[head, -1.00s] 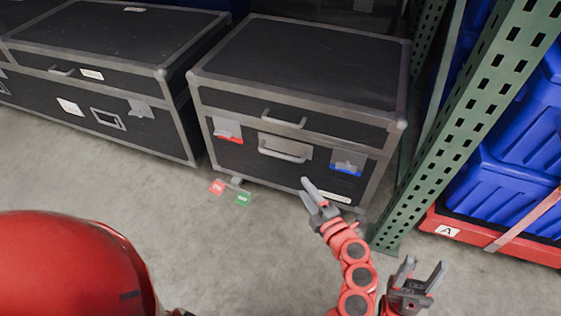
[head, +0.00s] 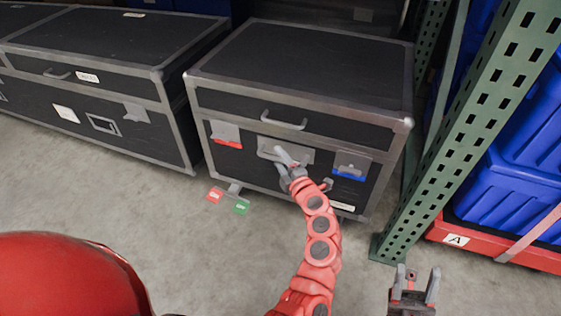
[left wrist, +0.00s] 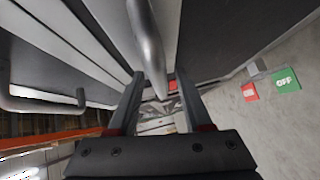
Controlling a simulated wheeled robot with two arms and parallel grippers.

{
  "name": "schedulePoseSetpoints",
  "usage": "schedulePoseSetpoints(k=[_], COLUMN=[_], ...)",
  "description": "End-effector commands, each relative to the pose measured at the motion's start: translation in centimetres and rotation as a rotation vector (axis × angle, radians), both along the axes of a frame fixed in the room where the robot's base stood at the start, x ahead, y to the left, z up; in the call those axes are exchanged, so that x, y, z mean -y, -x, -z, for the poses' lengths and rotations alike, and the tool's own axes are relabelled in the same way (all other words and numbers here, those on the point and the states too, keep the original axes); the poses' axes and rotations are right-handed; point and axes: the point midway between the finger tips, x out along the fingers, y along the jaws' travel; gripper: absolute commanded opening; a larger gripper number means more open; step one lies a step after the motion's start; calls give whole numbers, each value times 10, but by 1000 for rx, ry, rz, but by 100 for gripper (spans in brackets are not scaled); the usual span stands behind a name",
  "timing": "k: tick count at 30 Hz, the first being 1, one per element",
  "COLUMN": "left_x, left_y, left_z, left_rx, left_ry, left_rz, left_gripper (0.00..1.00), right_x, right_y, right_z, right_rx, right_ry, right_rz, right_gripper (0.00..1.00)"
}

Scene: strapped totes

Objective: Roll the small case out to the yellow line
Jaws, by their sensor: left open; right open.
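The small case (head: 300,65) is black with grey edges and stands on the floor in the middle of the head view. Its front has a lid handle (head: 283,123), a lower handle (head: 266,150), a red-marked latch (head: 226,135) and a blue-marked latch (head: 350,166). My left gripper (head: 284,158) is open at the lower handle. In the left wrist view, the handle bar (left wrist: 149,45) runs between the open fingers; contact cannot be told. My right gripper (head: 415,278) is open and empty at lower right. No yellow line is in view.
A red tag (head: 215,195) and a green tag (head: 242,207) sit on a pedal low at the case's front left. A larger black case (head: 110,40) stands close on the left. A green rack post (head: 450,140) and blue totes (head: 510,185) are on the right. Floor in front is clear.

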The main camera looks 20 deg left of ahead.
Motion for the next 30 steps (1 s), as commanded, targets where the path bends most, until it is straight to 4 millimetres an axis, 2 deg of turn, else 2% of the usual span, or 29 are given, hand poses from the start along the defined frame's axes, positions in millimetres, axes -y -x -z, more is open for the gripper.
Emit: schedulePoseSetpoints(k=[5,13,30], left_x=[0,0,0], left_y=[0,0,0], left_z=[0,0,0], left_rx=[0,0,-1], left_ry=[0,0,0], left_rz=[0,0,0], left_gripper=[50,1,0], right_x=[0,0,0], right_y=[0,0,0], right_z=[0,0,0], right_rx=[0,0,1], right_ry=[0,0,0], right_rz=[0,0,0], right_gripper=[50,50,50])
